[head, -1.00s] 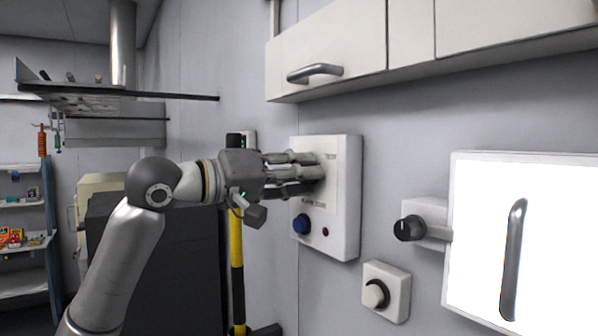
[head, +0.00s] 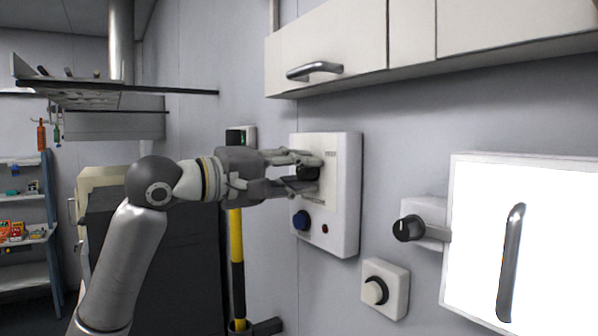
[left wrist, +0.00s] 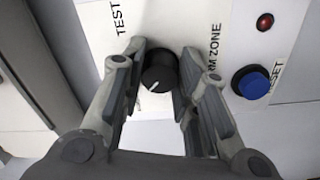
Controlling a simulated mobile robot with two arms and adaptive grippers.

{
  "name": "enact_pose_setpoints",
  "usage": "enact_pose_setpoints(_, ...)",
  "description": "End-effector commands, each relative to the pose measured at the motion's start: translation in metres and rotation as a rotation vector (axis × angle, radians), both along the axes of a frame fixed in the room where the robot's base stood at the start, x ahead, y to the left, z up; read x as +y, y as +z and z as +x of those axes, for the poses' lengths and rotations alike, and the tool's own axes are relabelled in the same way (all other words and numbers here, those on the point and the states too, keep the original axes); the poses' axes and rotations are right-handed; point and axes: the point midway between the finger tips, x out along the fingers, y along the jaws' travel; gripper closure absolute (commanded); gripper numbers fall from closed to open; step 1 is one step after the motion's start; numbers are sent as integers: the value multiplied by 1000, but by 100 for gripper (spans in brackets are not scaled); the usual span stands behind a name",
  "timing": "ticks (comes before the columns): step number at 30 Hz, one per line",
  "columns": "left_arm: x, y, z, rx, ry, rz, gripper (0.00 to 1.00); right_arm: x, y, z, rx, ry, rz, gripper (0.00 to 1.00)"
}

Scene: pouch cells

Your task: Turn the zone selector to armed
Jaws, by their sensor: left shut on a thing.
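The zone selector is a black round knob (left wrist: 158,74) with a white pointer mark, on a white wall panel (head: 346,200). In the left wrist view the word TEST and part of "ALARM ZONE" are printed around it; any armed label is hidden. My left gripper (head: 309,173) reaches the panel from the left, its fingers on either side of the knob and shut on it. The gripper also shows in the left wrist view (left wrist: 155,85), with the pointer mark toward the lower left. My right gripper is not in view.
A blue button (head: 301,220) marked RESET and a small red light (head: 325,229) sit low on the panel. Another knob (head: 375,291) and a dark knob (head: 409,229) are to the right. A cabinet (head: 330,50) hangs above.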

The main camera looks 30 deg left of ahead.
Motion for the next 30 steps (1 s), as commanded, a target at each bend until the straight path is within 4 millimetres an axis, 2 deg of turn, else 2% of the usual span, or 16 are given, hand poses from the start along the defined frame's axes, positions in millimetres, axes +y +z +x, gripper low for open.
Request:
enact_pose_setpoints(9, 0, -1, 0, 4, 0, -1, 95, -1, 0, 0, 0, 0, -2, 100)
enact_pose_setpoints(10, 0, -1, 0, 4, 0, -1, 69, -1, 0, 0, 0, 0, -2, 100)
enact_pose_setpoints(15, 0, -1, 0, 2, 0, 0, 49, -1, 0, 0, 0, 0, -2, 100)
enact_pose_setpoints(25, 1, 0, -1, 1, 0, 0, 49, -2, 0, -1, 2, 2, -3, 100)
enact_pose_setpoints(30, 8, -1, -15, 1, 3, 1, 49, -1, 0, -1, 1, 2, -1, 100)
